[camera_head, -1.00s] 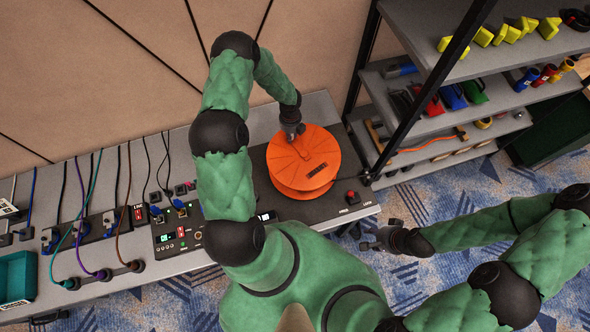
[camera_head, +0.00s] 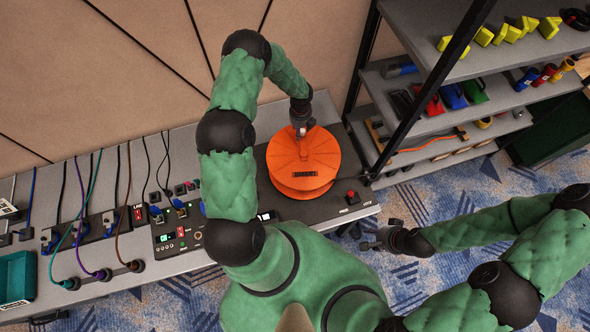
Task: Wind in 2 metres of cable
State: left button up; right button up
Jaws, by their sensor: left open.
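The orange cable reel (camera_head: 318,156) lies flat on the black control deck (camera_head: 335,208) on the bench, a small dark label near its front edge. My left gripper (camera_head: 300,131) is at the reel's far rim, pointing down. Its fingers are open over the top face; I cannot tell whether they touch a handle there, as the gripper hides that spot. No cable is clearly visible on the reel. My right gripper (camera_head: 381,236) is open and empty, away from the bench, over the carpet to the right.
A red button (camera_head: 351,197) sits right of the reel. A small panel with a lit display (camera_head: 164,238) and plugged cables (camera_head: 100,275) fill the bench's left. A teal bin (camera_head: 18,275) stands at the far left. A shelf rack (camera_head: 440,125) with tools stands close right.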

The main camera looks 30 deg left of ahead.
pick_arm(q)
jog(key=shift+r+p, duration=1.65)
jog(key=shift+r, duration=1.4)
jog(key=shift+f, duration=0.15)
